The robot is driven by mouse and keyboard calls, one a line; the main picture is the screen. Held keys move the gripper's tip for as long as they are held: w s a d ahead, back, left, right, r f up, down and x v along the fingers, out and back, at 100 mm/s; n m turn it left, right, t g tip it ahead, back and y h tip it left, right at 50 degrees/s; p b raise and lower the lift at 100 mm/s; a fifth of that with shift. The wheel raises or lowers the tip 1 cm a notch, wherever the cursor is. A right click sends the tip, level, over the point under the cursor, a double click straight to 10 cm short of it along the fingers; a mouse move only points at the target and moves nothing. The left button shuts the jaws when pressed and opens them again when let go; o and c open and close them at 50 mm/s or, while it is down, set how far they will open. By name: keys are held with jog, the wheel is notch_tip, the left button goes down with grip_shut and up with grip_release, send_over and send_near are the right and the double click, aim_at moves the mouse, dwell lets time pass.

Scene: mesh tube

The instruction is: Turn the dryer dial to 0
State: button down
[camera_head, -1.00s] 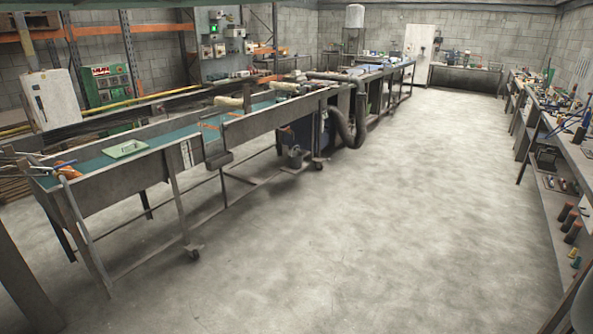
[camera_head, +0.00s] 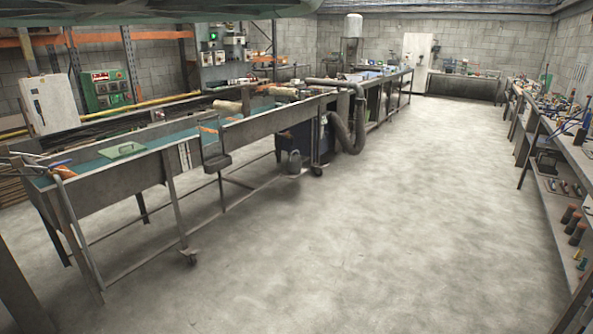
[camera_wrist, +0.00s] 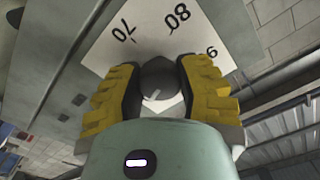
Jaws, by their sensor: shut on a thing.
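The dryer dial (camera_wrist: 160,80) is a dark round knob with a light pointer mark, in the wrist view. The pointer line slants toward the lower left in this view. The rest of the scale is hidden behind the fingers and gripper body. I cannot pick out the dial or my gripper in the head view.
In the head view a long metal conveyor bench (camera_head: 130,180) runs from the left foreground toward the back. A flexible grey hose (camera_head: 358,130) hangs beside it. A cluttered workbench (camera_head: 550,140) lines the right wall. The concrete floor (camera_head: 340,250) between them is clear.

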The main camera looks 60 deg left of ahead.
jog(key=n+b, duration=0.1)
jog(key=n, duration=0.2)
jog(key=shift+w+f+n+b, duration=0.1)
jog(key=shift+f+n+b, duration=0.05)
jog(key=shift+n+b, duration=0.25)
jog(key=n+b, duration=0.1)
jog(key=n, duration=0.2)
jog(key=shift+n, duration=0.3)
jog(key=n+b, duration=0.1)
jog(key=n, duration=0.2)
jog(key=shift+n, duration=1.9)
jog(key=c, duration=0.5)
grip_release()
